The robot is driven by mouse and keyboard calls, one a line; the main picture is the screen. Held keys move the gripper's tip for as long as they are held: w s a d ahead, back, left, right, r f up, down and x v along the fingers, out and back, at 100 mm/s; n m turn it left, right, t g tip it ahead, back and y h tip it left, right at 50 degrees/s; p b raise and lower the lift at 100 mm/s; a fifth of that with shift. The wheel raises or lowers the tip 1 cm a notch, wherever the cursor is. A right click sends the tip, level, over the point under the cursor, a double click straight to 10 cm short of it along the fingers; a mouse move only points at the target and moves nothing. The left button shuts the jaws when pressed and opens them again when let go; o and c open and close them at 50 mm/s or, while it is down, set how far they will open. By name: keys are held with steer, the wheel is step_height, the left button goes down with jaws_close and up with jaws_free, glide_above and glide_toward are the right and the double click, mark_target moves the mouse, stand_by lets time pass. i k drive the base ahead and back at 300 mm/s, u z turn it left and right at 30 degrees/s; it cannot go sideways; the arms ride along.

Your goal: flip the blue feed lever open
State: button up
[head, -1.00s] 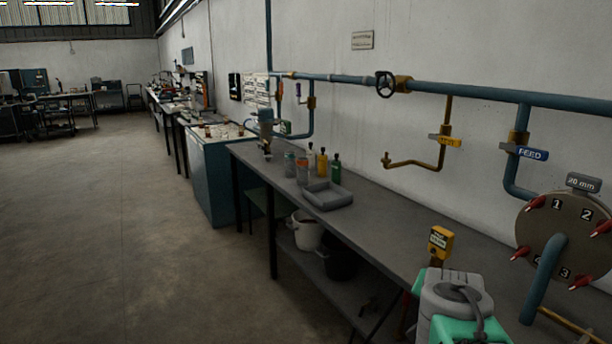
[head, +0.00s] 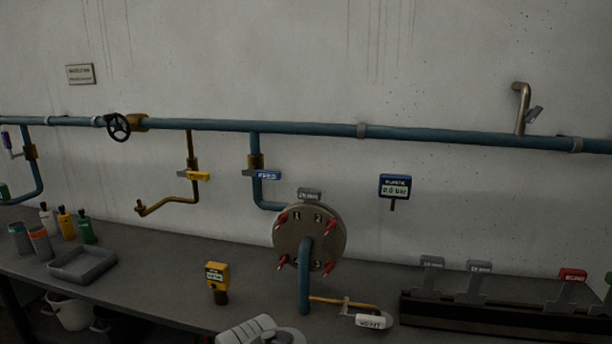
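The blue feed lever (head: 266,175) shows in the head view, left of the middle. The drop pipe hangs from the long blue wall pipe and bends right behind a round flange (head: 310,236). My gripper is not in view. A pale grey part of my arm shows at the bottom edge, below and well apart from the lever.
A yellow lever (head: 194,176) sits on a brass pipe to the left. A blue gauge (head: 395,187) hangs to the right. Below stand a yellow meter (head: 217,278), a white-tagged vent lever (head: 371,322) and a grey tray (head: 83,263). The wall around the feed lever is clear.

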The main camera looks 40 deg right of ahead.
mark_target(259, 174)
steer(key=z, duration=0.1)
steer(key=k, duration=1.35)
steer(key=u, duration=0.1)
steer(key=i, duration=0.5)
steer(key=z, duration=0.65)
steer(key=i, duration=0.85)
steer(key=u, duration=0.65)
steer(key=i, duration=0.55)
steer(key=u, duration=0.6)
